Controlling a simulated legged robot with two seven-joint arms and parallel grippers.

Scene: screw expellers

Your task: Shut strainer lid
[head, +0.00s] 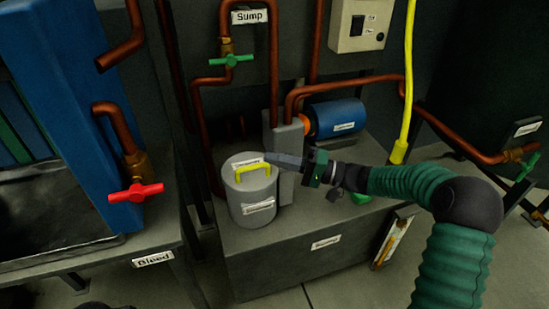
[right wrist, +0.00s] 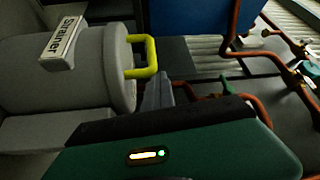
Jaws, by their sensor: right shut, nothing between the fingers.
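The strainer is a grey canister (head: 252,205) on the grey plinth in the head view; its body (right wrist: 80,80) also shows in the right wrist view, with a "Strainer" label (right wrist: 62,42). Its round lid (head: 240,182) lies on top of the canister, with a yellow handle (head: 240,175); the handle (right wrist: 154,52) stands out from the lid in the right wrist view. My right gripper (head: 271,157) is shut and empty, beside the lid at its far right edge. Its fingertips (right wrist: 158,88) are close to the handle; whether they touch the lid, I cannot tell. My left gripper is not in view.
A grey block and a blue motor (head: 338,118) stand behind and right of the strainer. Copper pipes (head: 275,60) run around it. A red valve handle (head: 136,192) is at left, a green one (head: 231,60) above.

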